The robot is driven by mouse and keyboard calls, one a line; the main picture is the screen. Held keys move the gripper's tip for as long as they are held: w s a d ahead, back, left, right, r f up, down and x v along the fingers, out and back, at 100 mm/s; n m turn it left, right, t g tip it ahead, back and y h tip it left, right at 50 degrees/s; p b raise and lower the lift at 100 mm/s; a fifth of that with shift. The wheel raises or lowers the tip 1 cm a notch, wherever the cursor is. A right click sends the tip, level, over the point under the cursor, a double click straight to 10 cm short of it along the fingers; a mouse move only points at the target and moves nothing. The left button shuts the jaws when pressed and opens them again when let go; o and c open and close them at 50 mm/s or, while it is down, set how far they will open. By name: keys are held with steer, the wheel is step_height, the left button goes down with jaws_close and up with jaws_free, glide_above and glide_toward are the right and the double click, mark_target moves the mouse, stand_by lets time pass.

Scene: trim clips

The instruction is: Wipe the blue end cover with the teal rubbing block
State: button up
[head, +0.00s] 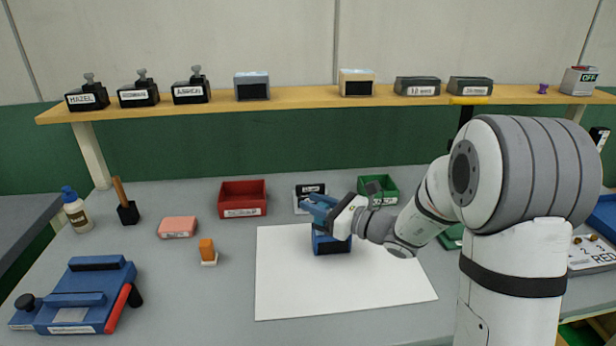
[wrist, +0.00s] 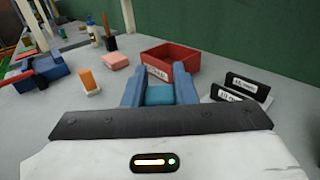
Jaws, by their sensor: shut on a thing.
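My gripper (head: 312,207) has blue fingers and is above the white sheet in the head view. In the wrist view, the fingers of my gripper (wrist: 160,88) are shut on the teal rubbing block (wrist: 160,96). I cannot make out the block in the head view. A blue piece with a dark front, apparently the blue end cover (head: 331,245), is on the white sheet, just below my gripper in the head view. My gripper and wrist partly hide its top. I cannot tell whether the block touches it. It does not show in the wrist view.
The white sheet (head: 300,285) is mostly bare. A red bin (head: 242,199), black labelled clips (head: 308,192) and a green bin (head: 378,189) stand behind it. A pink block (head: 178,227), an orange-topped piece (head: 207,251) and a blue fixture (head: 80,298) are left. A shelf (head: 300,96) spans the back.

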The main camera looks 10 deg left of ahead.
steer(key=shift+s+a, duration=0.1)
steer(key=shift+a, duration=0.35)
step_height(320, 180, up, 8)
steer(key=p, duration=0.4)
steer(key=shift+p, duration=0.35)
steer(key=shift+d, duration=0.1)
